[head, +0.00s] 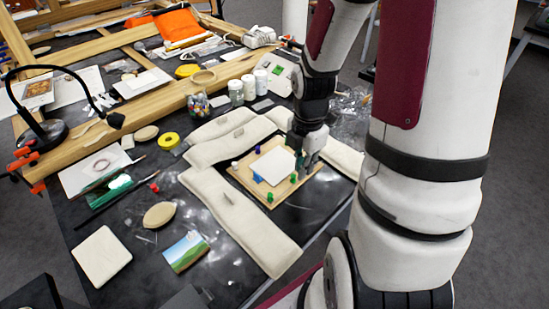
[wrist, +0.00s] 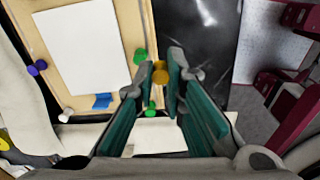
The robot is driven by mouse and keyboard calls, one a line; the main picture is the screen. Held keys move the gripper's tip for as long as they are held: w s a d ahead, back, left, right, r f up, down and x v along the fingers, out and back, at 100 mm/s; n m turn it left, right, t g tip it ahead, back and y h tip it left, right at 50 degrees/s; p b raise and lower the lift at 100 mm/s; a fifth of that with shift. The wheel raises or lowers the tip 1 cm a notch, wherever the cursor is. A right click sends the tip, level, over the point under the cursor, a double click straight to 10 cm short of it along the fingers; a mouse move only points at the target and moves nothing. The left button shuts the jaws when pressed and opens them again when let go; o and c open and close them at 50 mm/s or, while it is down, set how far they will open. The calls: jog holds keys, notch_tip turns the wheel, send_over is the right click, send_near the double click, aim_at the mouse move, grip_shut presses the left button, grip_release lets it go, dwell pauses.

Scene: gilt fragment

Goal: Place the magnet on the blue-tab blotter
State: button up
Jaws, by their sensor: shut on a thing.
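The white blotter (head: 273,166) with a blue tab (head: 257,178) lies on a wooden board (head: 241,177). In the wrist view the blotter (wrist: 76,48) is at upper left, its blue tab (wrist: 102,101) at its lower edge. My gripper (head: 303,168) is over the board's right side, beside the blotter. In the wrist view my gripper (wrist: 161,66) is closed around a small yellow-orange piece (wrist: 160,76), apparently the magnet, near the board's edge. Whether this piece touches the board I cannot tell. It is hidden in the head view.
Green pegs (wrist: 140,56) (wrist: 150,109) stand close to my fingers. A purple peg (wrist: 38,67) and a white peg (wrist: 66,115) stand on the board's other side. Pale cloth pads (head: 240,222) surround the board. White-capped jars (head: 236,92) stand behind.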

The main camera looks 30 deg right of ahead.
send_over(276, 164)
jog(key=shift+s+f, duration=0.1)
jog(key=shift+f, duration=2.15)
jog(key=shift+f, duration=0.15)
jog(key=o, duration=0.6)
jog(key=shift+o, duration=0.5)
